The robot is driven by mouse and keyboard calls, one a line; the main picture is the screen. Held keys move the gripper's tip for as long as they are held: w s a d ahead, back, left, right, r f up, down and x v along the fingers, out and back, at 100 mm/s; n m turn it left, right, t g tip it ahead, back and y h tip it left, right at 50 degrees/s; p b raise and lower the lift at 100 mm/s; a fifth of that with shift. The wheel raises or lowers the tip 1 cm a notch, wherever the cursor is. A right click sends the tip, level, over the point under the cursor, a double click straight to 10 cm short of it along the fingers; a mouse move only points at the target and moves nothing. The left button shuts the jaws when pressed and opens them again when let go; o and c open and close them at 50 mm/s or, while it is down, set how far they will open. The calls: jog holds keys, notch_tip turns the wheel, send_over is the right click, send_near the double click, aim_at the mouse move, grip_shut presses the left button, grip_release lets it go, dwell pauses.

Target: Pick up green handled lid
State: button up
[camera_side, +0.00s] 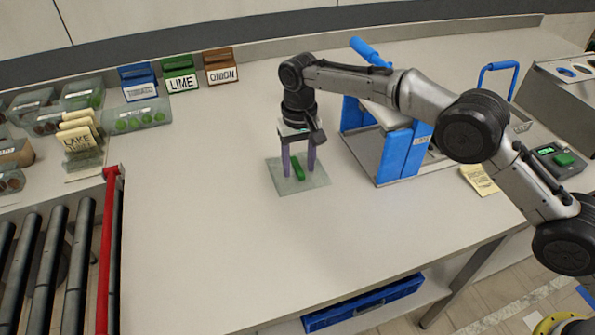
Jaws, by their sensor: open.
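The lid (285,188) is a flat, clear, square plate lying on the table, with a green bar handle (298,168) standing at its middle. My gripper (299,172) points straight down over the lid. Its two purple fingers are apart, one on each side of the green handle, with their tips low and close to the lid. I cannot tell whether the fingers touch the handle or the plate.
A blue-sided device (396,158) stands right of the lid. Blue, LIME (180,82) and ONION (221,73) label blocks stand at the back. Clear tubs (137,119) sit at left. A roller conveyor with a red rail (107,240) is front left. The table's front middle is clear.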

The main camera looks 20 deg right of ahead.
grip_shut()
jog(key=shift+r, duration=0.15)
